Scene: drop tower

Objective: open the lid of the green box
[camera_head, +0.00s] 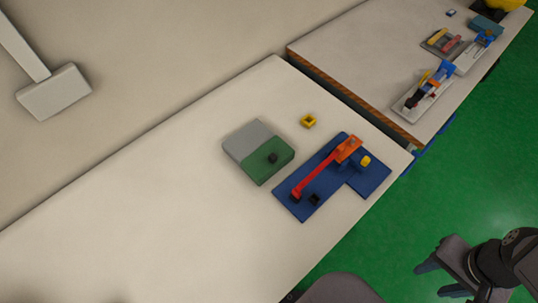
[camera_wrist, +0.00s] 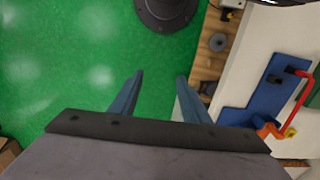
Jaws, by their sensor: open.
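The green box (camera_head: 268,163) sits on the white table, left of the blue board. Its right part is green with a small dark knob (camera_head: 273,157) on top; its left part is a flat grey panel (camera_head: 247,138). Whether the grey panel is part of the lid I cannot tell. My gripper (camera_head: 436,279) is at the lower right of the head view, over the green floor and well away from the box. In the wrist view my gripper (camera_wrist: 158,92) has its two fingers spread, with nothing between them.
A blue board (camera_head: 316,187) with a red-orange arm (camera_head: 322,168) stands right of the box; it also shows in the wrist view (camera_wrist: 262,95). A yellow square ring (camera_head: 308,120) lies behind. A second table (camera_head: 350,50) holds other sets. The white table's left side is clear.

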